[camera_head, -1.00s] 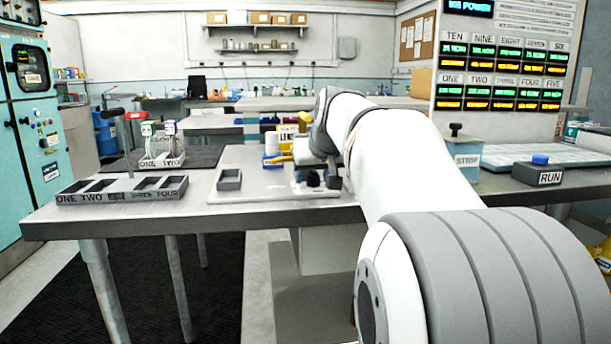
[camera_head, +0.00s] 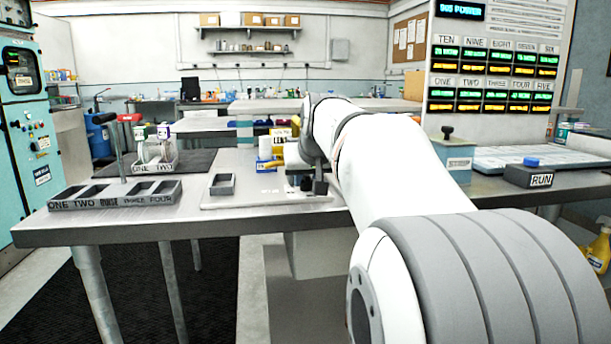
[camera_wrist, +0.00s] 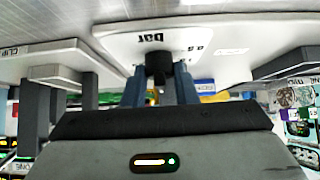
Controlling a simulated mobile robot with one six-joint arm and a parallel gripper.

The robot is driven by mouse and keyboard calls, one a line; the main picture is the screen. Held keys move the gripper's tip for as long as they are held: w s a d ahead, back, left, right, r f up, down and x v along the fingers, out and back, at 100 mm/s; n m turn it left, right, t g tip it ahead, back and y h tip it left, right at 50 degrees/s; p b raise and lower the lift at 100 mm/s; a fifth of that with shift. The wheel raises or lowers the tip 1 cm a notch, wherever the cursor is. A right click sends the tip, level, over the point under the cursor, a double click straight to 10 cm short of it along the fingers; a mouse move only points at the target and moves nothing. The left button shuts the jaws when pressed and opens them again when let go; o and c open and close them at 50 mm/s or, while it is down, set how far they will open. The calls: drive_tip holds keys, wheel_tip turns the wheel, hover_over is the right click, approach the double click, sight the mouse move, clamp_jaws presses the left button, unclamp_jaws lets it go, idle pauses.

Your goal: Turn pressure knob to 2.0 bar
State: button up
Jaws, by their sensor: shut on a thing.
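A small black knob (camera_wrist: 158,66) sits in front of a white plate (camera_wrist: 115,38) marked "bar" in the upside-down wrist view. My gripper (camera_wrist: 160,80) has its two blue-grey fingers on either side of the knob and is shut on it. Other marks on the plate are too small to read, so the knob's setting cannot be told. In the head view my gripper (camera_head: 308,183) is low over the pale plate (camera_head: 235,201) on the bench, and the knob cannot be made out clearly there.
A grey slotted rack (camera_head: 115,196) and a small grey bin (camera_head: 222,184) stand left of my gripper. A yellow-and-blue item (camera_head: 278,150) is close behind it. A STRIP box (camera_head: 459,157) and a RUN button box (camera_head: 540,176) stand to the right.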

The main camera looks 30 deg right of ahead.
drive_tip(key=m+h, duration=0.1)
drive_tip(key=m, duration=0.1)
drive_tip(key=m+g+h+p, duration=0.1)
drive_tip(key=shift+w+a+m+h, duration=0.15)
drive_tip(key=shift+a+m+h, duration=0.15)
drive_tip(key=shift+a+m, duration=0.1)
drive_tip(key=m+g+h, duration=0.1)
drive_tip(key=m, duration=0.1)
drive_tip(key=m+g+h, duration=0.1)
drive_tip(key=m+g, duration=0.1)
drive_tip(key=m, duration=0.1)
drive_tip(key=shift+w+h, duration=0.2)
drive_tip(key=shift+h, duration=0.2)
drive_tip(key=shift+a+p, duration=0.1)
drive_tip(key=shift+p, duration=0.2)
drive_tip(key=o, duration=1)
drive_tip(key=shift+r, duration=0.1)
drive_tip(key=shift+r, duration=0.15)
